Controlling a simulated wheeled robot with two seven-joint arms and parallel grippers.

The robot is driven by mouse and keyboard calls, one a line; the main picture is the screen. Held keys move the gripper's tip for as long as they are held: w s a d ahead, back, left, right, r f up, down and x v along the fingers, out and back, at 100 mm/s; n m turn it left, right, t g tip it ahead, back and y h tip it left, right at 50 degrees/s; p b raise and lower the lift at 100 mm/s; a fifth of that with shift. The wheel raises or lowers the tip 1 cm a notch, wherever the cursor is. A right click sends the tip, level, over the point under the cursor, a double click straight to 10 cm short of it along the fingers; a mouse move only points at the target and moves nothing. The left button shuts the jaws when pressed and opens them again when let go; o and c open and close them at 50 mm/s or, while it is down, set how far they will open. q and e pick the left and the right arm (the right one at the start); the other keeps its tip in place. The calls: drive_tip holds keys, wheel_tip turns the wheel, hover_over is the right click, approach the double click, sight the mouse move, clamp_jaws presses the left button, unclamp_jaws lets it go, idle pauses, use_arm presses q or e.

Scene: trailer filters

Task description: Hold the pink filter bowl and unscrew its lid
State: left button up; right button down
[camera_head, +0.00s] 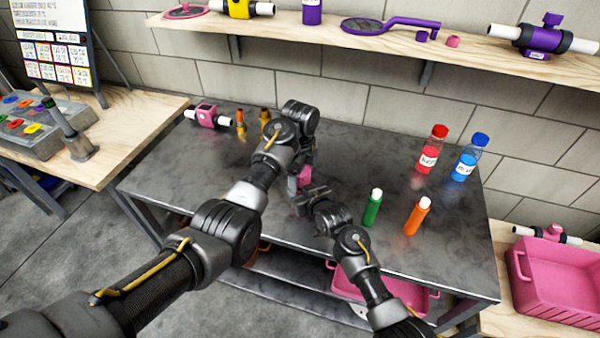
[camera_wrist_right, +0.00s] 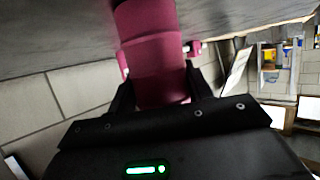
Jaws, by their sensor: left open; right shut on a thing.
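The pink filter bowl (camera_head: 305,177) shows as a small pink patch between my two grippers, over the middle of the metal table. In the right wrist view the dark pink bowl (camera_wrist_right: 162,75) fills the space between the fingers and runs up to the top edge. My right gripper (camera_wrist_right: 160,92) is shut on it. My left gripper (camera_head: 302,168) is open, pointing down close to the pink patch from above. Its fingers are small and dark here, and I cannot tell whether they touch the lid. The lid cannot be told apart from the bowl in the head view.
A pink-and-white filter housing (camera_head: 207,116) lies at the table's back left. Green (camera_head: 372,208) and orange (camera_head: 416,216) bottles stand to the right, with red (camera_head: 431,150) and blue (camera_head: 468,158) ones behind. A pink crate (camera_head: 555,285) stands at far right.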

use_arm(q)
drive_tip(key=shift+r, duration=2.25)
use_arm(e)
drive_tip(key=shift+f, duration=0.1)
drive_tip(key=c, duration=0.5)
unclamp_jaws()
